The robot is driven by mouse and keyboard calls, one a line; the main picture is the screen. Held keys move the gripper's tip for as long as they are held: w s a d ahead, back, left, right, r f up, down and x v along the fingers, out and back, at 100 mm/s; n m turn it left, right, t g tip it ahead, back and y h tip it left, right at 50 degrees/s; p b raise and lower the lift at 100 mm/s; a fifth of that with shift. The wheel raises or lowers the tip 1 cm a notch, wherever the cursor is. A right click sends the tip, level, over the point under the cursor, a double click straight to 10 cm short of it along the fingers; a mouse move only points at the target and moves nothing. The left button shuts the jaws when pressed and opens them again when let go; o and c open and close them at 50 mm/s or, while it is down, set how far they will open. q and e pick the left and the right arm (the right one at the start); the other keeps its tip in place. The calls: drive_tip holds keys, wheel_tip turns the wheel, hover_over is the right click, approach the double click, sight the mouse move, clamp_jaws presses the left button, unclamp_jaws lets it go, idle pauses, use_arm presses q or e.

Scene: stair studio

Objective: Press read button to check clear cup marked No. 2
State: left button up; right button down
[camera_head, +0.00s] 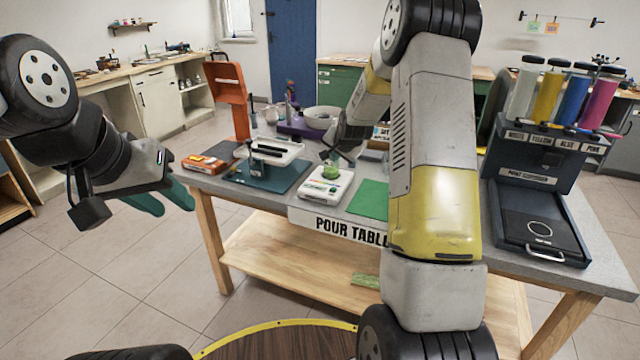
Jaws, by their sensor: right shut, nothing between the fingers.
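A white device (318,190) with a small panel on its front stands on the grey pour table (232,187), above the "POUR TABLE" sign. A small green, cup-like shape (331,172) shows on top of it; I cannot read a number on it. My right gripper (333,160) is shut and empty, close above the device; whether it touches anything is unclear. My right arm hides part of the table. My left gripper (176,208) has its teal fingers apart and empty, off the table's left side. A read button is too small to make out.
A white tray (290,149) and dark mat (288,178) lie left of the device, a green mat (368,199) right of it. An orange stand (236,100) rises at the back left. A paint dispenser (540,150) with several coloured tubes stands at the right.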

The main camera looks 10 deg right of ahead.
sight(334, 190)
drive_tip(key=shift+f, duration=4.4)
drive_tip(key=shift+f, duration=0.15)
drive_tip(key=shift+f, duration=0.25)
drive_tip(key=shift+f, duration=0.5)
drive_tip(key=shift+r, duration=0.9)
drive_tip(key=shift+r, duration=0.1)
drive_tip(key=shift+r, duration=2.4)
